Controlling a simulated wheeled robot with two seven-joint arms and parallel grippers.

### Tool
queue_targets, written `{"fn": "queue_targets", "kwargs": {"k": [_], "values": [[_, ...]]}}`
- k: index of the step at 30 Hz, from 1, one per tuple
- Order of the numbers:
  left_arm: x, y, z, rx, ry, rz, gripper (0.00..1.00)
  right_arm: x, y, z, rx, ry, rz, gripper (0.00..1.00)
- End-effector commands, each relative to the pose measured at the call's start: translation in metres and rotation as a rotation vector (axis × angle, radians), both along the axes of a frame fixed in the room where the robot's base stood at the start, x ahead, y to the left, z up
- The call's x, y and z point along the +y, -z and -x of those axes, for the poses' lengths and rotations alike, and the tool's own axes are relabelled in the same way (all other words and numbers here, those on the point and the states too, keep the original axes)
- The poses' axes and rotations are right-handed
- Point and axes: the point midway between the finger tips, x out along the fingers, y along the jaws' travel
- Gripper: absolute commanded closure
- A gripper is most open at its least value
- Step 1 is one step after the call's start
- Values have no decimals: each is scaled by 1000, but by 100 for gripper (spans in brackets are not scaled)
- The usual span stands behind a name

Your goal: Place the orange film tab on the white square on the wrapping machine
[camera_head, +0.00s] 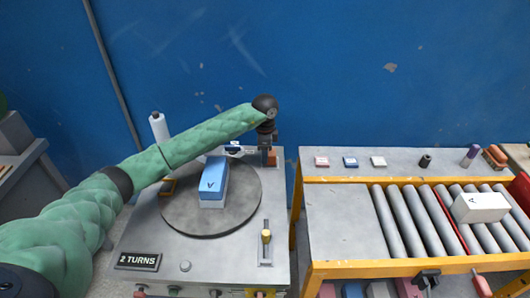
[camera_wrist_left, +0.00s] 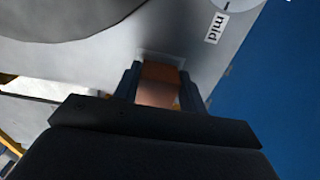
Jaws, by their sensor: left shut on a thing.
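My left gripper (camera_head: 268,157) is at the far right corner of the wrapping machine (camera_head: 200,262), pointing down, with its fingertips low over the top. In the left wrist view its fingers (camera_wrist_left: 159,90) are shut on the orange film tab (camera_wrist_left: 157,93). The tab also shows as a small orange patch at the fingers in the head view (camera_head: 272,159). A pale square outline (camera_wrist_left: 150,54), likely the white square, shows just beyond the tab in the wrist view; the tab and fingers cover part of it. I cannot tell whether the tab touches the surface.
A blue box (camera_head: 214,178) stands on the dark turntable (camera_head: 178,213). A white film roll (camera_head: 158,129) stands behind it. A slider with a yellow knob (camera_head: 266,237) is at the front right. A roller conveyor (camera_head: 340,225) with a white box (camera_head: 480,208) is to the right.

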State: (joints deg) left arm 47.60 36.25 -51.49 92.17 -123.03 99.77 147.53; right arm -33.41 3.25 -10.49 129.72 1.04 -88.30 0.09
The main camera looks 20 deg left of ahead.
Motion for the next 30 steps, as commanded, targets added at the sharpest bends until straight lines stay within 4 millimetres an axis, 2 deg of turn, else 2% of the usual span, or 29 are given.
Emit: {"fn": "queue_targets", "kwargs": {"k": [5, 18, 19, 21, 30], "values": [[0, 6, 0, -2, 1, 0, 82, 0, 12, -1, 2, 0, 1, 64], [0, 10, 0, -1, 0, 1, 82, 0, 8, -1, -1, -1, 1, 64], [0, 9, 0, -1, 0, 1, 53, 0, 6, -1, -2, -1, 1, 64], [0, 9, 0, -1, 0, 1, 39, 0, 5, -2, -5, 0, 0, 64], [0, 9, 0, -1, 0, 1, 37, 0, 6, -1, -2, -1, 1, 64]]}}
